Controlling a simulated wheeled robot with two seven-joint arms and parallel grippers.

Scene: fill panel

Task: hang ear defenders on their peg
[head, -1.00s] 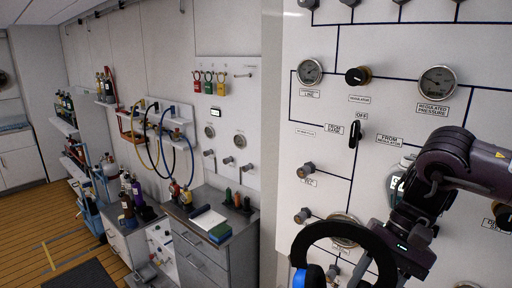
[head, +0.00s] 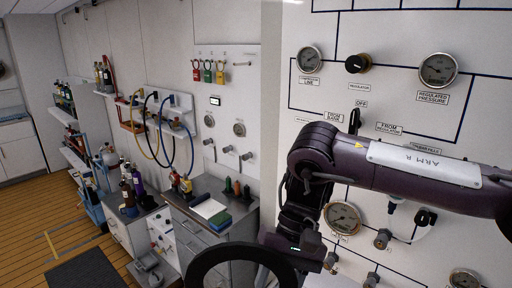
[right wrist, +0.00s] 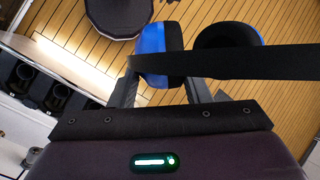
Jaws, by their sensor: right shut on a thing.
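The ear defenders show in the head view as a black curved headband (head: 240,256) at the bottom edge, their cups out of frame. In the right wrist view their black band (right wrist: 250,62) crosses between my fingers, with a blue-backed cup (right wrist: 155,45) and a second black and blue cup (right wrist: 228,36) beyond it. My right gripper (right wrist: 163,88) is shut on the ear defenders; its wrist hides part of them in the head view. A small bare metal peg (head: 242,64) sticks out of the far white panel, right of the hanging padlocks. My left gripper is not in view.
The near white panel (head: 320,100) carries gauges, knobs and valves close to my right arm. Several padlocks (head: 208,72) hang on the far panel. Wooden floor is open at left.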

